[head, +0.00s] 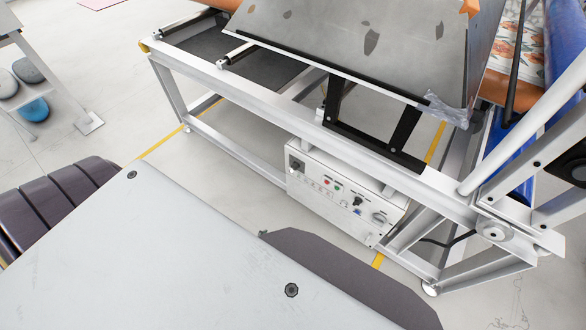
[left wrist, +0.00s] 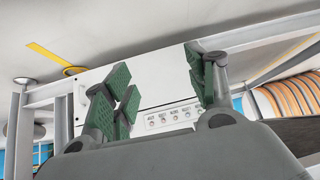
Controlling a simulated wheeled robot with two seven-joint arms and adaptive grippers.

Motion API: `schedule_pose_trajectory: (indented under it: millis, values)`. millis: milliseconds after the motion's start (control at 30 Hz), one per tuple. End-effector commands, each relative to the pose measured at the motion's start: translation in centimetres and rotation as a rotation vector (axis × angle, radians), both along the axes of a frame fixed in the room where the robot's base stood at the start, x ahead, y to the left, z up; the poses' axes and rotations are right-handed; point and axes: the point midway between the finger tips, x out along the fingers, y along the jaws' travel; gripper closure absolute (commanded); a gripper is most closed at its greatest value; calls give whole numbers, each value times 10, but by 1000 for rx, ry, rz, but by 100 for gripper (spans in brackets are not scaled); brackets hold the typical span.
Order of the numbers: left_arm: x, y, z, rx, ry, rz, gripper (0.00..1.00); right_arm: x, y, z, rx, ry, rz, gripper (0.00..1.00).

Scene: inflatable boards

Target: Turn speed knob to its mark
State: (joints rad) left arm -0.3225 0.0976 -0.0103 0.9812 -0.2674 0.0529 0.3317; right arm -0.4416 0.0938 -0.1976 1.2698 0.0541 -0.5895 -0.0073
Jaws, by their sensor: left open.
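A white control box (head: 333,205) hangs under the frame of the machine in the head view. Its face has a black knob (head: 297,165) at the left end, a red button, a green button and another dark knob (head: 357,201) farther right. The labels are too small to read there, so I cannot tell which is the speed knob or see its mark. In the left wrist view my left gripper (left wrist: 157,76) is open, with green pads apart and nothing between them. The white panel (left wrist: 158,70) shows behind its fingers, with a row of small labelled buttons (left wrist: 175,115). No knob is clear there.
The metal machine frame (head: 232,78) runs above the box, with a slanted grey board (head: 345,40) on top. A diagonal white post (head: 525,125) and blue rolls (head: 568,40) stand at the right.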

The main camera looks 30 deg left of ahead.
Motion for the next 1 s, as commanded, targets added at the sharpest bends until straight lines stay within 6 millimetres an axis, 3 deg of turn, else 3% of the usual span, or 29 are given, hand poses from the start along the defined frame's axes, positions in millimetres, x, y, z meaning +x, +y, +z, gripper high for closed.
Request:
schedule_pose_trajectory:
  millis: [500, 1000]
  values:
    - [66, 25, 5, -18, -203, 27, 43, 38, 18, 2, 35, -41, -2, 60]
    - [117, 48, 23, -36, -390, 32, 43, 67, 32, 17, 70, -81, 2, 60]
